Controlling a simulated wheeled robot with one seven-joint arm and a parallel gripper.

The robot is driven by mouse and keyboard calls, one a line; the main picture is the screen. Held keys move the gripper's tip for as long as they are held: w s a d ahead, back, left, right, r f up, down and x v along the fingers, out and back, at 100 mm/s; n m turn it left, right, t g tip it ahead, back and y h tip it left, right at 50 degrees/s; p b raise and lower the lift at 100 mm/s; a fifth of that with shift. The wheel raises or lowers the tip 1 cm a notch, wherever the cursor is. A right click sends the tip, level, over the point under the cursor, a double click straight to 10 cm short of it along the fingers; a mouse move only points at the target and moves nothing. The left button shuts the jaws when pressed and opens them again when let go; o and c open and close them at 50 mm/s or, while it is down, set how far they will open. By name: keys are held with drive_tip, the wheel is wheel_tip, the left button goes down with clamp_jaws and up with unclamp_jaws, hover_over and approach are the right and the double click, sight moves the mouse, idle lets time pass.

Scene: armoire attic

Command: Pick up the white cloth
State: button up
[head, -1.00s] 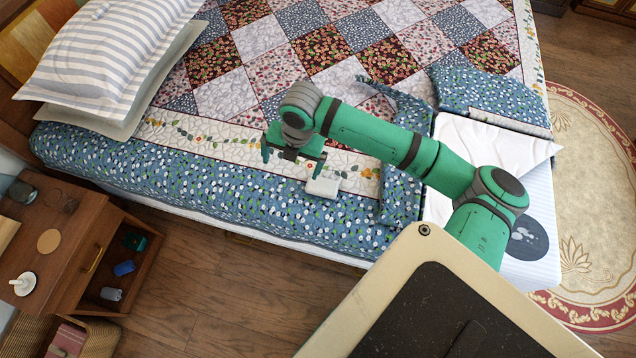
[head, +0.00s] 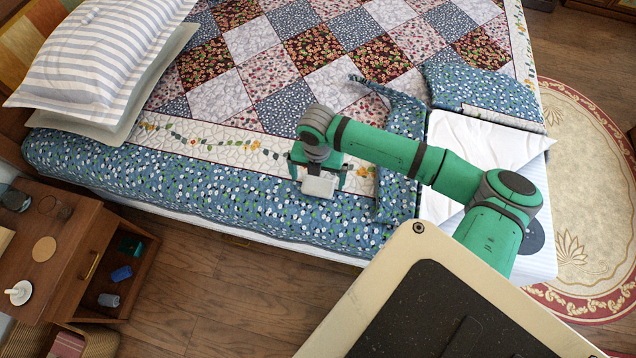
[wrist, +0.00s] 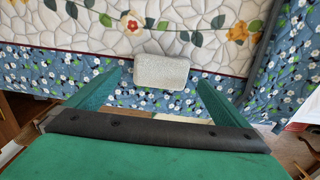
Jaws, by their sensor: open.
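The white cloth (head: 319,186) is a small, folded, rounded rectangle lying on the bed near its front edge. In the wrist view the cloth (wrist: 161,72) lies just beyond the fingertips, across the border between the cream quilt and the blue floral fabric. My gripper (head: 318,180) is right over the cloth in the head view, with one finger on each side. In the wrist view my gripper (wrist: 160,82) is open and nothing is between its fingers. I cannot tell how high the fingers are above the bed.
Striped pillows (head: 95,60) lie at the bed's upper left. A nightstand (head: 75,255) with an open drawer stands at lower left. Wooden floor (head: 215,290) is clear before the bed.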

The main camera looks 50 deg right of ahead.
sight(318, 185)
wheel_tip(318, 185, down, 4)
drive_tip(key=shift+s+r, duration=0.15)
drive_tip(key=shift+r, duration=0.1)
drive_tip(key=shift+d, duration=0.1)
drive_tip(key=c, duration=1.1)
drive_tip(key=shift+r, duration=0.1)
